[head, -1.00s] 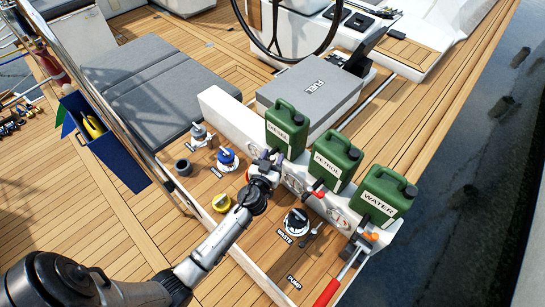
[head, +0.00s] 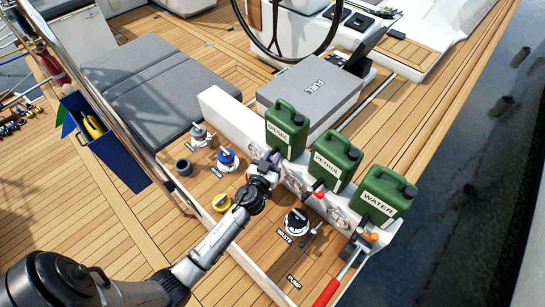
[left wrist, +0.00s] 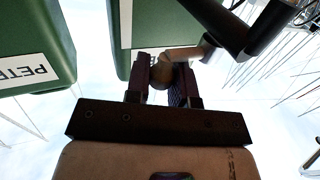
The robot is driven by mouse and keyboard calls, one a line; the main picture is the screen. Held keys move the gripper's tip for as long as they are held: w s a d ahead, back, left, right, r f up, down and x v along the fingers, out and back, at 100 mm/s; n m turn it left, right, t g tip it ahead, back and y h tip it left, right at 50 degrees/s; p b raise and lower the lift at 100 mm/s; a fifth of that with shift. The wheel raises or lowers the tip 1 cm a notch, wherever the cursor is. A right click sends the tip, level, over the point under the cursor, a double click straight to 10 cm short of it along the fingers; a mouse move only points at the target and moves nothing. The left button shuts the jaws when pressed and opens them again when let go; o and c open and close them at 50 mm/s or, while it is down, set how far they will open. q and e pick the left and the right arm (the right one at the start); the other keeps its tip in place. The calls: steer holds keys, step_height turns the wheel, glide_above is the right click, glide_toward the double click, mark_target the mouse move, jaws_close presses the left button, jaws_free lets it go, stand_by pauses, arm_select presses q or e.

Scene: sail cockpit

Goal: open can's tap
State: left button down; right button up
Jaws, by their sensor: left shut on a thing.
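Three green cans, DIESEL (head: 287,132), PETROL (head: 336,162) and WATER (head: 383,196), stand in a row on a white ledge. The petrol can has a red-ended tap (head: 318,193) and the water can an orange-ended one (head: 372,237). My left gripper (head: 267,159) is at the lower front of the diesel can. In the left wrist view, its fingers (left wrist: 166,80) are shut on a brownish tap part (left wrist: 163,74) below that can. The gripper hides most of this tap in the head view. My right gripper is not in view.
A grey FUEL box (head: 310,92) stands behind the cans. Deck fittings, including a blue cap (head: 227,157), a yellow cap (head: 222,203) and the WASTE fitting (head: 296,221), lie around my left arm. A red-handled pump lever (head: 328,291) is front right.

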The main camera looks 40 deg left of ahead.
arm_select(q)
steer(key=m+h+p, duration=0.1)
steer(key=h, duration=0.1)
steer(key=s+m+h+p, duration=0.1)
steer(key=m+h, duration=0.1)
steer(key=shift+a+r+t+h, duration=0.2)
steer(key=shift+t+h, duration=0.1)
steer(key=shift+t, duration=0.1)
steer(key=shift+s+a+f+m+g+h+b, duration=0.1)
steer(key=shift+s+a+m+g+h+b, duration=0.8)
steer(key=shift+m+g+h, duration=1.75)
steer(key=shift+w+a+f+m+g+h+b, duration=0.1)
steer(key=shift+a+m+g+h+b, duration=0.3)
steer(key=shift+m+g+h+b, duration=1.8)
steer(key=shift+s+a+f+m+g+h+b, duration=0.1)
steer(key=shift+s+a+m+g+h+b, duration=0.85)
steer(key=shift+m+h, duration=2.4)
steer(key=shift+w+d+n+g+h+p, duration=0.3)
steer(key=shift+w+n+h+p, duration=0.1)
steer(key=shift+n+h, duration=0.4)
steer(key=c, duration=1)
jaws_free()
